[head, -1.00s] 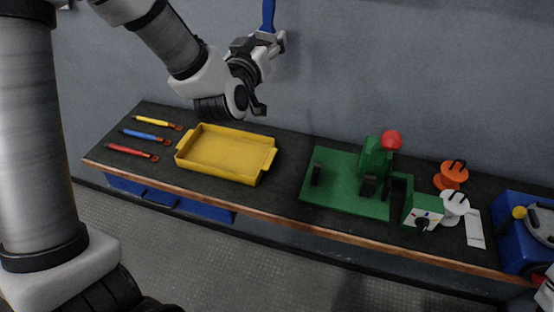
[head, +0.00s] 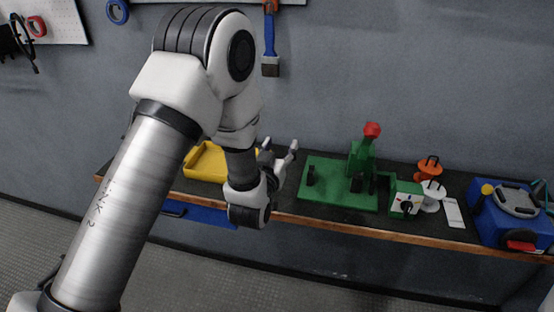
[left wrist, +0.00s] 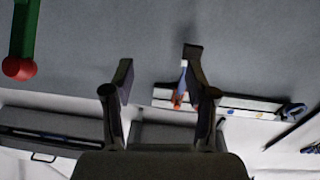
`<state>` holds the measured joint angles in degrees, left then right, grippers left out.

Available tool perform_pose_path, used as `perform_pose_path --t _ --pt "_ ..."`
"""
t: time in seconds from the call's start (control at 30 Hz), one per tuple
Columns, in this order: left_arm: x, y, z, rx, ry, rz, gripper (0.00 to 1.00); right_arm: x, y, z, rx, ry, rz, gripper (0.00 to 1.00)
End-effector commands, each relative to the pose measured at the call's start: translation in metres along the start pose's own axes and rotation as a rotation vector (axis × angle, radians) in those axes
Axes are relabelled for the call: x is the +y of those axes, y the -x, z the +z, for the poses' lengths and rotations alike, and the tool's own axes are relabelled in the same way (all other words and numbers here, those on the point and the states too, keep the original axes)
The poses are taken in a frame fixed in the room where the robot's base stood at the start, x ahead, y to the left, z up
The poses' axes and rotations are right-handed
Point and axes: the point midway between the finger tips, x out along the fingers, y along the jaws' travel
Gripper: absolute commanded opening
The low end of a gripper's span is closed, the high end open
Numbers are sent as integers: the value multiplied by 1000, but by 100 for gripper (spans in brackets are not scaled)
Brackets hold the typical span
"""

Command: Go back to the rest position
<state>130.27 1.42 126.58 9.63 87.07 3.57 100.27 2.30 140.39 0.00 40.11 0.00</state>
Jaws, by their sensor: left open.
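My left gripper (head: 280,146) is open and empty, held up in front of the bench between the yellow tray and the green fixture. In the left wrist view its two fingers (left wrist: 152,72) are spread apart with nothing between them. My left arm crosses the head view and hides part of the yellow tray (head: 207,165). The green fixture (head: 325,192) with a red knob (head: 372,130) stands to the right of the gripper; the red knob also shows in the left wrist view (left wrist: 19,68). My right gripper is not in view.
A white-and-green box (head: 405,200), an orange spool (head: 428,172), a white spool (head: 433,192) and a blue machine (head: 505,215) are on the bench's right part. A blue-handled brush (head: 270,45) hangs on the wall. The space before the bench's right half is clear.

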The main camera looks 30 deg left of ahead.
Motion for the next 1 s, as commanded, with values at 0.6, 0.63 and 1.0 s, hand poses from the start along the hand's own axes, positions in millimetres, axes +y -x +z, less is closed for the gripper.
perform_pose_path --t 0.6,0.63,1.0 --pt "-29 87 209 -464 -64 -13 57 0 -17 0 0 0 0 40" --pt "-32 104 231 -539 -72 -12 57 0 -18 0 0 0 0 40" --pt "-59 344 357 -1472 -162 38 57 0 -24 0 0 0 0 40"
